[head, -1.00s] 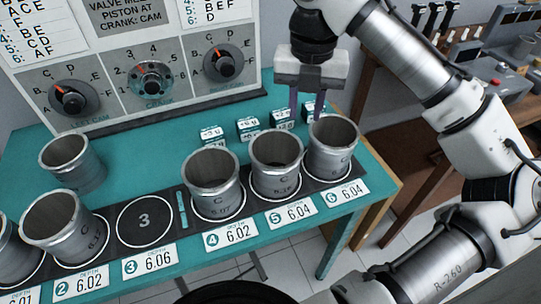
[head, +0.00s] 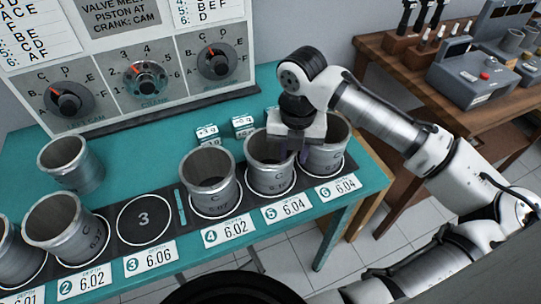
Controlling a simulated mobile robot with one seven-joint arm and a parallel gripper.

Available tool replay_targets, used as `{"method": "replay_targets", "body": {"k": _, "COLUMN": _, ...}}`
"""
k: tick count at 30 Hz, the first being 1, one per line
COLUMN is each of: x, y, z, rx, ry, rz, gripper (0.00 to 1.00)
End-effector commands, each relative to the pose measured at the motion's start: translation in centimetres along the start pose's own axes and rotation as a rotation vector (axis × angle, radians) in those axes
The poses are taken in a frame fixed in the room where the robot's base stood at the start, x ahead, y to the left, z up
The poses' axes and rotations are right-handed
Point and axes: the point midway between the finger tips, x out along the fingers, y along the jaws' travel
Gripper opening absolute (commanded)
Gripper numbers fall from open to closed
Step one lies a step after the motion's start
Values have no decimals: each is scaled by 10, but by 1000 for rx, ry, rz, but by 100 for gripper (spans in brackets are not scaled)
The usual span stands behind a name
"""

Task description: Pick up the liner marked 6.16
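Several grey metal liners stand on numbered pads along the front of the teal bench. The liner on pad 5 (head: 262,174) has a marking too small to read surely; it looked like 6.16 a second ago. My gripper (head: 294,154) points down at this liner's right rim, beside the liner on pad 6 (head: 325,158). Its fingers look apart, and I cannot tell whether they touch the rim. My gripper and wrist hide part of both liners' rims. The liner on pad 4 (head: 209,182) seems to read 6.07.
Pad 3 (head: 143,219) is empty. A loose liner (head: 70,163) stands behind the row at left. Small labelled blocks (head: 243,126) sit behind the liners. The dial panel (head: 145,82) rises at the back. A wooden bench (head: 400,66) stands at right.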

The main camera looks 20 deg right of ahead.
Motion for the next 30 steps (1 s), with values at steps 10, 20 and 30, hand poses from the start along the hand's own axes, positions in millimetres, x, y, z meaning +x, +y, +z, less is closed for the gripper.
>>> {"method": "replay_targets", "body": {"k": 10, "x": 8, "y": 0, "z": 0, "rx": -1, "ry": 0, "rz": 1, "gripper": 26}}
{"method": "replay_targets", "body": {"k": 20, "x": 8, "y": 0, "z": 0, "rx": 0, "ry": 0, "rz": 0, "gripper": 0}}
{"method": "replay_targets", "body": {"k": 30, "x": 7, "y": 0, "z": 0, "rx": 0, "ry": -1, "rz": 0, "gripper": 0}}
